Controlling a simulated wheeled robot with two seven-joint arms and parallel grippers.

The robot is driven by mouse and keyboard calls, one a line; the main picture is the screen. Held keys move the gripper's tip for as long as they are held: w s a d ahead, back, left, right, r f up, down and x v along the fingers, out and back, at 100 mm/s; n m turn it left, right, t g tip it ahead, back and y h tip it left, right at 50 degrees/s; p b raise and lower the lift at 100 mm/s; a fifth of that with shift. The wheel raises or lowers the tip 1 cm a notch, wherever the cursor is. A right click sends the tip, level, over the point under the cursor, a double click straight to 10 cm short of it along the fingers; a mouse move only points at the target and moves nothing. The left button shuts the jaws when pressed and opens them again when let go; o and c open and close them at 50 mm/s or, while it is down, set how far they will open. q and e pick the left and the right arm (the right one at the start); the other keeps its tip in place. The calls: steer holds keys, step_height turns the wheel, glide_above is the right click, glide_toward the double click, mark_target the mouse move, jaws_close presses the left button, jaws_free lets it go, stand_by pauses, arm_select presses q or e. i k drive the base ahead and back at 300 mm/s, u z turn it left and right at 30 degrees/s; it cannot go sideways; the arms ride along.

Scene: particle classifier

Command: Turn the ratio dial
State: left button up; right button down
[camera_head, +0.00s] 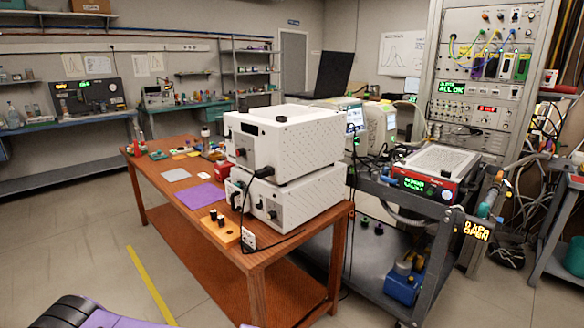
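Two stacked white instrument boxes stand on the right end of a wooden table. The upper box (300,138) has a dark round knob (240,152) on its front face. The lower box (305,205) has a small dark knob (272,214) and another dark fitting on its front. I cannot read any label, so I cannot tell which knob is the ratio dial. A purple and dark part, probably of my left arm, shows at the bottom left edge. Neither gripper's fingers are in view.
The wooden table (258,262) also holds a purple mat (200,196), a wooden block with black pegs (225,228) and small items. A black cable hangs from the boxes. A cart with a red-and-white device (430,172) stands right. Floor at the front left is clear.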

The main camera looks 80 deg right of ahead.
mark_target(462, 192)
steer(key=z, duration=4.3)
steer(key=i, duration=1.6)
